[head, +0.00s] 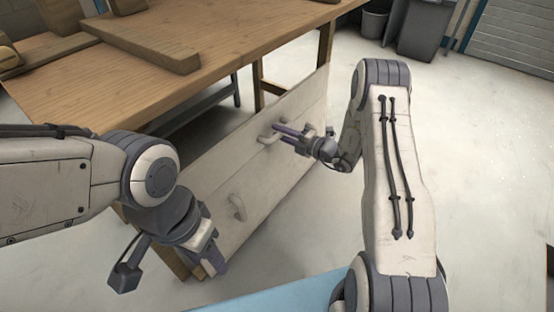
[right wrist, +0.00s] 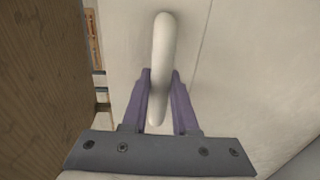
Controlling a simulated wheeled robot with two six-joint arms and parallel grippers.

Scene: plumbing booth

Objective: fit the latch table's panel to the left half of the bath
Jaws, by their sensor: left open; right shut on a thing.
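A white panel (head: 275,178) with two loop handles stands on edge, tilted, along the side of a wooden table. My right gripper (head: 279,131) is shut on the panel's far handle (head: 268,138). In the right wrist view, the purple fingers of the right gripper (right wrist: 160,95) sit either side of the pale handle (right wrist: 162,45). The near handle (head: 236,208) is free. My left gripper (head: 217,262) is open and empty by the panel's near lower end; its fingers are partly hidden. I cannot make out the bath in either view.
The wooden table (head: 235,55) carries several wooden pieces, one a long board (head: 140,45). A grey bin (head: 428,32) and a smaller bucket (head: 374,22) stand at the back. A light blue surface (head: 275,297) shows at the bottom. Pale floor right of the panel is open.

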